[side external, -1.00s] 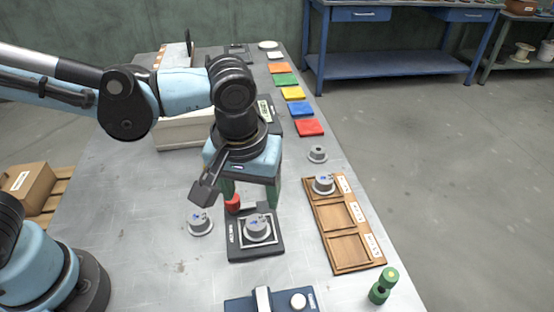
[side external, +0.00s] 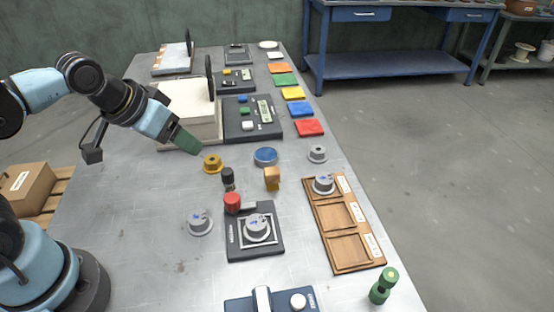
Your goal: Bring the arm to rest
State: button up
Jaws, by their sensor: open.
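My gripper (side external: 187,141), with green fingers on a light blue body, is raised over the left part of the table. It is open and nothing shows between its fingers. It is apart from the grey spools. One grey spool (side external: 257,228) sits on the black square device, one grey spool (side external: 200,222) stands on the bare table left of it, and one grey spool (side external: 324,184) lies in the far compartment of the wooden tray (side external: 349,253). The tray's other two compartments look empty.
A yellow spool (side external: 212,163), a red knob (side external: 232,202), a black weight (side external: 228,179), a blue disc (side external: 265,156) and an orange block (side external: 272,178) stand mid-table. A white box (side external: 190,104) is behind my gripper. The left front table is clear.

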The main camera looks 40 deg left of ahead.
jog(key=shift+s+a+f+t, duration=0.15)
jog(key=shift+a+t, duration=0.25)
jog(key=shift+a, duration=0.45)
